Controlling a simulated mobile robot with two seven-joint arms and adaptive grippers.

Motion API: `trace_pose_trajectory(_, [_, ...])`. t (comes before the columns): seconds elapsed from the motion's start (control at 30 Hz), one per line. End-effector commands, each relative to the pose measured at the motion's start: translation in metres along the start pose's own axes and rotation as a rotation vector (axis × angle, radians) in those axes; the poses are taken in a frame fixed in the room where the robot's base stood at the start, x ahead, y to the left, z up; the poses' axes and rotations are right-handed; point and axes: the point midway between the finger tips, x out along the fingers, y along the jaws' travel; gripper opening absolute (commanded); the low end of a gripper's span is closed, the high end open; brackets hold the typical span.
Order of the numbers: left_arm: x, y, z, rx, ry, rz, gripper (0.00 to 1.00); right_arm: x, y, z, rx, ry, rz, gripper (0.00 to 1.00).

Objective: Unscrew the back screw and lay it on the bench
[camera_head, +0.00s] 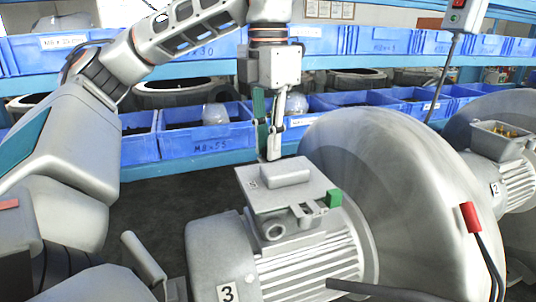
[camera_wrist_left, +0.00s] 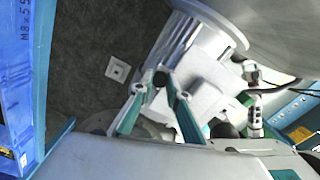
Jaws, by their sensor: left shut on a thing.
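The grey blower motor marked 3 (camera_head: 228,291) has a flat terminal box lid (camera_head: 315,180) with a raised block on top. My left gripper (camera_head: 272,155) comes down from above at the lid's back edge. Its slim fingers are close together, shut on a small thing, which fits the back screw. In the left wrist view the fingertips (camera_wrist_left: 167,88) are beside the pale box, with a small dark round spot, the back screw (camera_wrist_left: 160,78), between them. Most of the screw is hidden by the fingers. My right gripper is not in view.
The large round blower housing (camera_head: 390,190) stands right of the motor. A green block (camera_head: 334,198) sits at the lid's corner. Blue bins (camera_head: 205,139) line the shelf behind. The dark bench (camera_head: 165,200) is clear on the left. A small pale square (camera_wrist_left: 117,69) lies on it.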

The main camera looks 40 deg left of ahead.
Motion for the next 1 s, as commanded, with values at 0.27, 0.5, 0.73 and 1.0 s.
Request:
trace_pose_trajectory(0.27, [0.0000,0.0000,0.0000,-0.285,0.000,0.000,0.00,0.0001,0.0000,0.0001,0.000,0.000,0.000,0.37])
trace_pose_trajectory(0.5, [-0.0001,0.0000,0.0000,-0.306,0.000,0.000,0.00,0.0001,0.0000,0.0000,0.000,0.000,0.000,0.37])
trace_pose_trajectory(0.73, [-0.0001,0.0000,0.0000,-0.305,0.000,0.000,0.22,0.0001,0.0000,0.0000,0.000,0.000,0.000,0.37])
trace_pose_trajectory(1.0, [-0.0002,0.0000,0.0001,-0.295,-0.001,0.000,0.22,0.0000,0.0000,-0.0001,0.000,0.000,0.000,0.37])
